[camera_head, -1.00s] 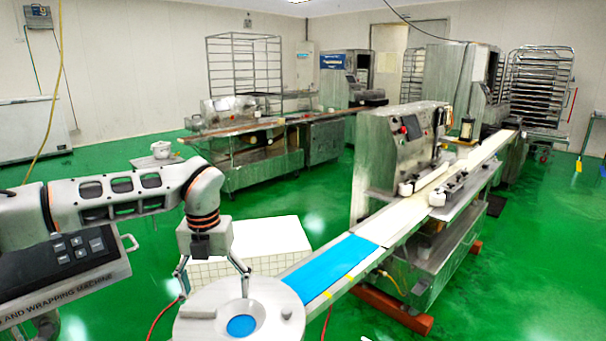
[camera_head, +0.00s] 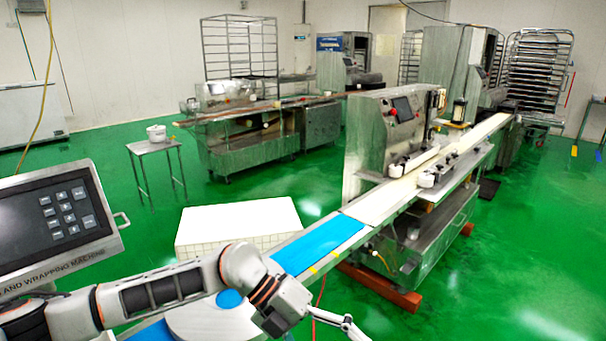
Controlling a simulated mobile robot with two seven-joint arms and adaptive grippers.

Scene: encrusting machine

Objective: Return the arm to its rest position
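My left arm comes in from the left in the head view and bends down at the wrist. My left gripper (camera_head: 328,332) is at the bottom edge, right of the round white hopper lid (camera_head: 205,318). One finger is splayed out to the lower right; the other is mostly cut off by the frame edge. I see nothing held in it. My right gripper is not in view.
A control panel (camera_head: 55,222) stands close at the left above my arm. A white box (camera_head: 238,226) sits behind the lid. A conveyor with a blue belt (camera_head: 318,246) runs to the back right beside a steel machine (camera_head: 374,140). Green floor is open at the right.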

